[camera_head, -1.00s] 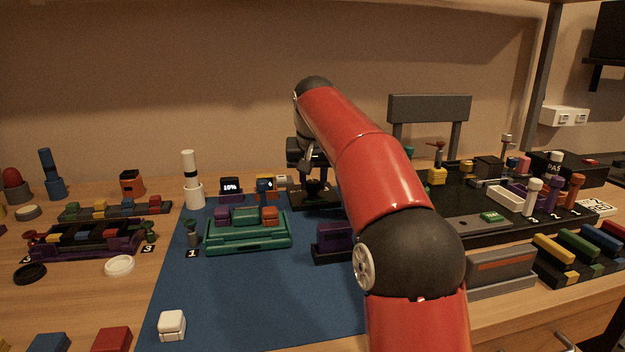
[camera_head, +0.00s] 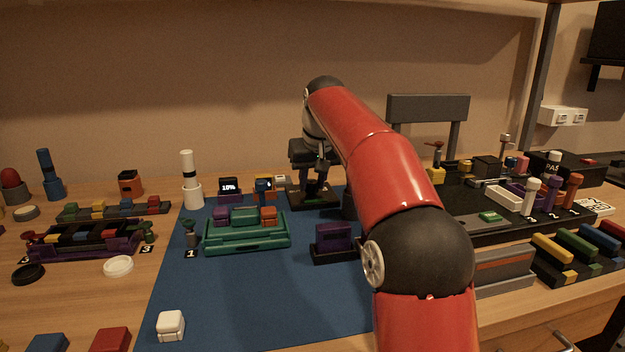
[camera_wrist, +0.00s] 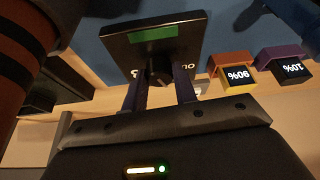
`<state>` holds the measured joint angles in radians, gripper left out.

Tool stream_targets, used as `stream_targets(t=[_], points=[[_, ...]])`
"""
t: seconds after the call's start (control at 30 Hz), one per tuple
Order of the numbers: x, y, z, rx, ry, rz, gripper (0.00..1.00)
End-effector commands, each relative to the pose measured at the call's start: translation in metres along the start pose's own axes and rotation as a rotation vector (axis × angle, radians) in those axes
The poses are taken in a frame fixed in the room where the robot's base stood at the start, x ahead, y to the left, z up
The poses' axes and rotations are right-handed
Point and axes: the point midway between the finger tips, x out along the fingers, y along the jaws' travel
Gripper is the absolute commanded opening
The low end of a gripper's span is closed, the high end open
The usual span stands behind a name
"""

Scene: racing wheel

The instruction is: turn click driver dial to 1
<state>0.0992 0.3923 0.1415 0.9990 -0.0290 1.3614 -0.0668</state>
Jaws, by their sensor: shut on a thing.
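A black square base (camera_head: 313,203) stands at the back right of the blue mat. In the wrist view the base (camera_wrist: 190,45) carries a green strip and white lettering partly hidden by a dark round knob (camera_wrist: 157,70). The knob looks like the click driver dial. My gripper (camera_wrist: 160,80) points at the base, its two dark purple fingers shut on the knob, one on each side. In the head view my gripper (camera_head: 320,180) is right over the base and hides the knob. I cannot read which number the dial is at.
Small displays beside the base read 10% (camera_wrist: 294,69) and 90% (camera_wrist: 239,76). A purple block on a black stand (camera_head: 334,240) and a green tray (camera_head: 247,238) stand nearer on the blue mat (camera_head: 260,300). My red arm covers the mat's right side.

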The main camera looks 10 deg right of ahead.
Motion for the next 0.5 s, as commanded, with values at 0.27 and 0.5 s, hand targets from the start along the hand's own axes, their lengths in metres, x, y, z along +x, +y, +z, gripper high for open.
stream_targets(t=[0.27, 0.5], points=[[0.0000, -0.0001, 0.0000, 0.001, 0.000, 0.000, 0.50], [-0.0037, 0.0000, -0.0003, 0.001, 0.001, 0.000, 0.50]])
